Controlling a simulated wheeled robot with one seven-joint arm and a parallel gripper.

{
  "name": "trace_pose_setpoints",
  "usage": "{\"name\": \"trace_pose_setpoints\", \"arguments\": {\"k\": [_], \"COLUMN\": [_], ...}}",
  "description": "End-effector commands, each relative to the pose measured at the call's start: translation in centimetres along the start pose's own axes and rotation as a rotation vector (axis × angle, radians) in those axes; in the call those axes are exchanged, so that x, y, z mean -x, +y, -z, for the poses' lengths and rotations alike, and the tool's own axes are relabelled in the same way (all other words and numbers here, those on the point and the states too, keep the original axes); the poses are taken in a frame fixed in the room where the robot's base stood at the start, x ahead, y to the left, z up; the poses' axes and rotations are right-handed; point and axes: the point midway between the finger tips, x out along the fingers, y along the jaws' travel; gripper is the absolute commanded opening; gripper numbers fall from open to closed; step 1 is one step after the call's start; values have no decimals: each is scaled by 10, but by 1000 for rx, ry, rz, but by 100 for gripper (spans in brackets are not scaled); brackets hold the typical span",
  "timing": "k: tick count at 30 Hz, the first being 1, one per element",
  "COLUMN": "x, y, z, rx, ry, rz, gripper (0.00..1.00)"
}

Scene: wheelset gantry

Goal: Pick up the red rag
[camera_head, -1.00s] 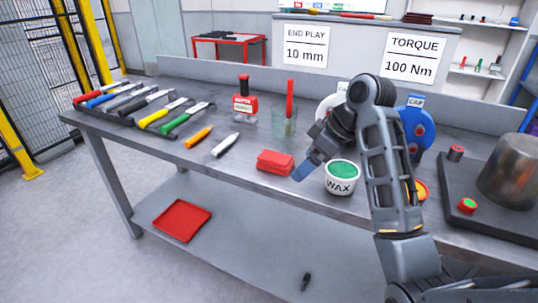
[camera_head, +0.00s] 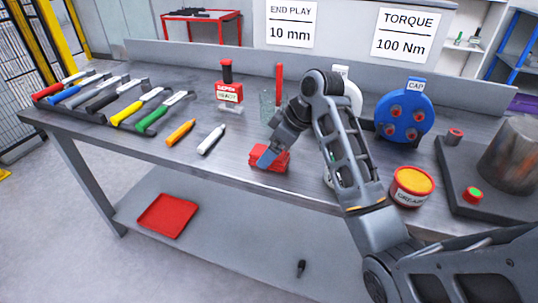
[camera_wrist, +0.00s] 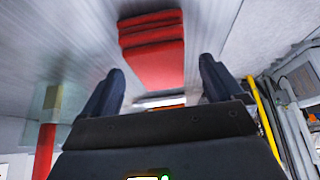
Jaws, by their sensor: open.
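The red rag (camera_head: 277,163) lies folded on the grey workbench, near its front edge. In the wrist view the rag (camera_wrist: 152,50) shows as a folded red stack beyond the fingertips, centred between them. My gripper (camera_head: 266,157) is at the rag in the head view, overlapping part of it. In the wrist view my gripper (camera_wrist: 160,85) has its two dark fingers spread wide with nothing between them. I cannot tell whether a finger touches the rag.
The grease tub (camera_head: 411,187) stands right of my arm, which mostly hides the wax tub. A glass with a red stick (camera_head: 278,85) stands behind the gripper. A white tube (camera_head: 211,139) and an orange marker (camera_head: 180,132) lie left. Bench (camera_head: 235,150) between is clear.

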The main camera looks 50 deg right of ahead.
Motion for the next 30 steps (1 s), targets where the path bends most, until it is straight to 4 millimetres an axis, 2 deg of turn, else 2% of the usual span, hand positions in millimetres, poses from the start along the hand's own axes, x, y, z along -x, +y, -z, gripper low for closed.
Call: {"name": "trace_pose_setpoints", "arguments": {"k": [3,6,21,30], "x": [-13,-18,-20,-20], "y": [0,0,0,0], "z": [0,0,-1,-1], "rx": [-1,0,0,0], "ry": [-1,0,0,0], "rz": [1,1,0,0], "gripper": [94,94,94,65]}}
